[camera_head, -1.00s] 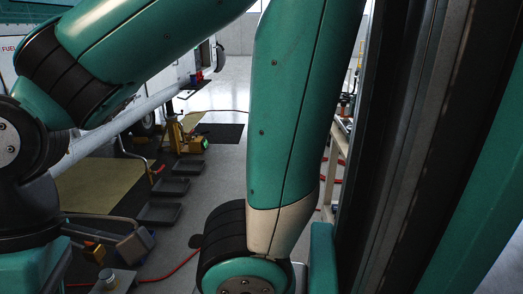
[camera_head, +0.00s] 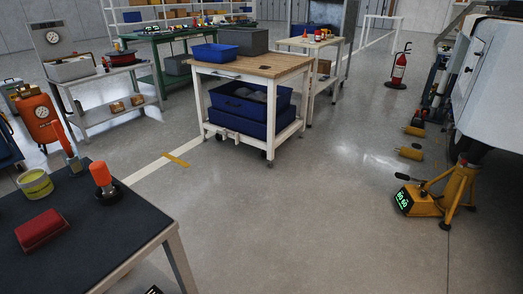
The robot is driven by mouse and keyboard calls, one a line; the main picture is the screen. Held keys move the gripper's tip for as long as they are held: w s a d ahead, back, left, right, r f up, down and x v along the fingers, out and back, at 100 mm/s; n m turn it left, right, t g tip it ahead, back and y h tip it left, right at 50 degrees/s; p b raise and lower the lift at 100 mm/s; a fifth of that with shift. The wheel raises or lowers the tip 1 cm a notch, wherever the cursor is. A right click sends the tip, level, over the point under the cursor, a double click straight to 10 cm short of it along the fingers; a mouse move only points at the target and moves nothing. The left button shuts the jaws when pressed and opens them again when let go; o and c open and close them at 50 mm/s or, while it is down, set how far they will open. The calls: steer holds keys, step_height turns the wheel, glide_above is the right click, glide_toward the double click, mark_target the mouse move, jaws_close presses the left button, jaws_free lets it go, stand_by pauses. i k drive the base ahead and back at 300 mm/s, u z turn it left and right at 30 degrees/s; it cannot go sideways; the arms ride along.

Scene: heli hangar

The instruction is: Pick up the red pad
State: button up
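The red pad (camera_head: 42,230) is a small, thick red block lying flat on the dark-topped table (camera_head: 112,236) at the lower left. A yellow-green round tin (camera_head: 35,184) stands behind it, apart from it. An orange-topped object with a dark base (camera_head: 103,178) stands to its right, near the table's right edge. My gripper is not in view, so its distance from the pad cannot be told.
A wooden-topped cart (camera_head: 255,68) with blue bins (camera_head: 250,105) stands at the back middle. A grey trolley (camera_head: 112,72) is at the back left. A yellow jack (camera_head: 430,200) stands at the right by a white vehicle (camera_head: 497,85). The floor (camera_head: 300,215) between is clear.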

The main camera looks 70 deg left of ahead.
mark_target(37, 233)
steer(key=u, duration=2.15)
steer(key=k, duration=0.4)
steer(key=u, duration=3.8)
steer(key=k, duration=1.15)
steer(key=z, duration=1.3)
steer(key=i, duration=0.45)
steer(key=u, duration=0.05)
